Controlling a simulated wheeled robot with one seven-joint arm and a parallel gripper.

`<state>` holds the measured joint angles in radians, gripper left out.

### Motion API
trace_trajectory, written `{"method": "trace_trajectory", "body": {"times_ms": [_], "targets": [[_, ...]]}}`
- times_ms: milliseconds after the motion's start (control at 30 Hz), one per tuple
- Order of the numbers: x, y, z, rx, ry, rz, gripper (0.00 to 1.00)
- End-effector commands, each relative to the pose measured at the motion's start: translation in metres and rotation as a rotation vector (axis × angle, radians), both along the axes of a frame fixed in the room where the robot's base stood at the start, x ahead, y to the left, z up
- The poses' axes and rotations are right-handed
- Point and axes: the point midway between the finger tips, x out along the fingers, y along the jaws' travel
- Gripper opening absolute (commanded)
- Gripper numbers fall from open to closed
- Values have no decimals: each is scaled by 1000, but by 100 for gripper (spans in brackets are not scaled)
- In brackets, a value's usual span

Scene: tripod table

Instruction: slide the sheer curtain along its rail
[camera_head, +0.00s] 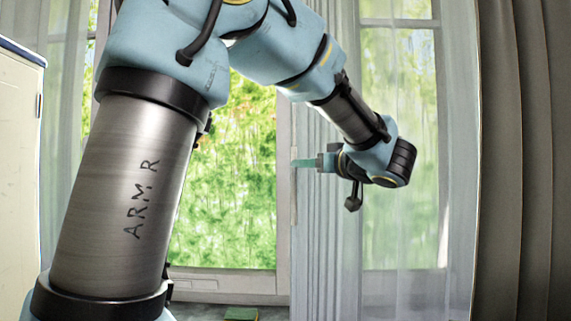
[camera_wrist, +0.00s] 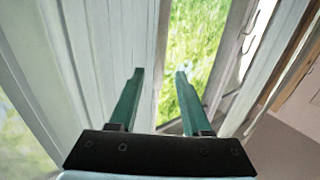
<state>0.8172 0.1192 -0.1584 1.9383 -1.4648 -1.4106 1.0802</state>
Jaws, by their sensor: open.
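The sheer curtain (camera_head: 403,215) hangs as a pale, see-through panel over the right part of the window in the head view. Its left edge is gathered in folds near the window's middle frame. Another sheer panel (camera_head: 62,130) hangs at the far left, partly behind my arm. My gripper (camera_head: 294,163) is at the gathered edge, its green fingers pointing left. In the wrist view the fingers (camera_wrist: 159,72) are apart; curtain folds (camera_wrist: 120,40) lie behind the left finger, and window shows by the right one. I cannot tell if they touch cloth. The rail is out of view.
A thick grey-brown curtain (camera_head: 525,160) hangs at the right. A cream cabinet (camera_head: 20,170) stands at the left edge. A small green and yellow object (camera_head: 241,314) sits low at the bottom. Bare window glass (camera_head: 235,190) lies left of the gripper.

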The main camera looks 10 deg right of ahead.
Motion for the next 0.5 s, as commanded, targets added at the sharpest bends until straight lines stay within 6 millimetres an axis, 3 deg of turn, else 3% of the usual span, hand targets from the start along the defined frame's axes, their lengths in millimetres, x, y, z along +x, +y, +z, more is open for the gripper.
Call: {"method": "trace_trajectory", "body": {"times_ms": [300, 500], "targets": [[55, 24, 3, 0, 0, 2, 48], [78, 34, 1, 0, 0, 0, 48]]}}
